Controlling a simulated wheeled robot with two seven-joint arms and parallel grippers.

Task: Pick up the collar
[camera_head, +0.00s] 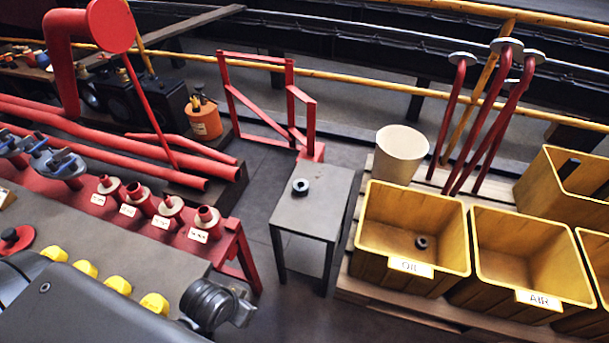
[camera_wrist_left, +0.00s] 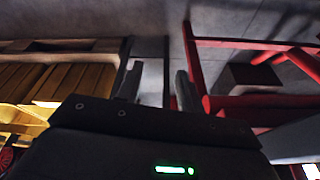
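A small black ring-shaped collar (camera_head: 300,187) lies on top of a small grey table (camera_head: 312,216) in the middle of the head view. A similar dark ring (camera_head: 421,243) lies inside the yellow bin labelled OIL (camera_head: 372,225). My left arm comes in at the lower left of the head view, its wrist short of the small table. In the left wrist view my left gripper (camera_wrist_left: 159,88) has its two fingers apart with nothing between them. No collar can be made out in that view. My right gripper is not in view.
Yellow bins, one labelled AIR (camera_head: 539,299), stand on a wooden pallet at right. A cream bucket (camera_head: 400,155) and red hooked rods (camera_head: 490,120) stand behind. A red bench (camera_head: 110,237) with red fittings and yellow knobs fills the left. A red frame (camera_head: 268,105) stands behind the table.

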